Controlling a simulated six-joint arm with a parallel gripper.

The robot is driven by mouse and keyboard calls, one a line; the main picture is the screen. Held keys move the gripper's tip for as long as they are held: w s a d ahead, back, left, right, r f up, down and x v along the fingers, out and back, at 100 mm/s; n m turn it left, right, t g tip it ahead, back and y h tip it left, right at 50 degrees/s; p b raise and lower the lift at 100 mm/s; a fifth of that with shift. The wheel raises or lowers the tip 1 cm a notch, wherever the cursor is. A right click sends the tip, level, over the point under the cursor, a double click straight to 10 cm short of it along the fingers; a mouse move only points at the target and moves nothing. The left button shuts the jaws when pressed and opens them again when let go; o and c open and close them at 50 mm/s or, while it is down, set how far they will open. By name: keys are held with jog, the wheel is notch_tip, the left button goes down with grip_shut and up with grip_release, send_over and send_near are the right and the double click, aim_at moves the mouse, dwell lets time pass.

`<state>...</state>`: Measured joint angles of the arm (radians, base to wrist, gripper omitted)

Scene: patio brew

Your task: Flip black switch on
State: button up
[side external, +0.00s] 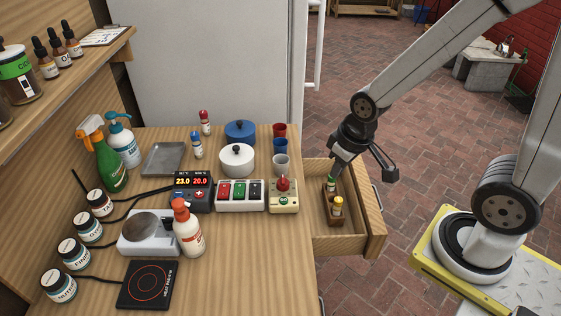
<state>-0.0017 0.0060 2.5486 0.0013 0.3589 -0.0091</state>
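The black switch (255,189) is the rightmost of three switches on a white switch box (240,208) on the wooden table. A red switch and a green switch sit to its left. Its position, on or off, is too small to tell. My gripper (362,174) is to the right of the box, over the open drawer. Its fingers look spread apart, with nothing visible held between them. It is well apart from the black switch.
A control box with a red button (283,190) stands right of the switch box. A display unit (191,190) stands left, and a white pot (237,160) behind. The open drawer (350,243) holds small bottles in a wooden holder. An orange-capped bottle (188,230) stands front left.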

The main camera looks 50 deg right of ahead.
jog(key=shift+w+a+r+n, duration=0.15)
jog(key=shift+w+n, duration=0.15)
jog(key=shift+w, duration=0.3)
grip_shut()
notch_tip(320, 180, up, 4)
jog(key=n+g+y, duration=0.1)
jog(key=n+g, duration=0.3)
jog(key=n, duration=0.4)
send_over(255, 194)
jog(key=w+d, duration=0.1)
jog(key=w, duration=0.1)
jog(key=shift+s+d, duration=0.15)
jog(key=shift+s, duration=0.05)
jog(key=f, duration=0.9)
jog(key=s+a+f, duration=0.1)
jog(key=f, duration=0.3)
jog(key=shift+s+a+f, duration=0.1)
jog(key=shift+f, duration=0.3)
jog(key=shift+s+a+f, duration=0.1)
jog(key=shift+s+f, duration=0.05)
jog(key=shift+f, duration=0.2)
jog(key=shift+r, duration=0.1)
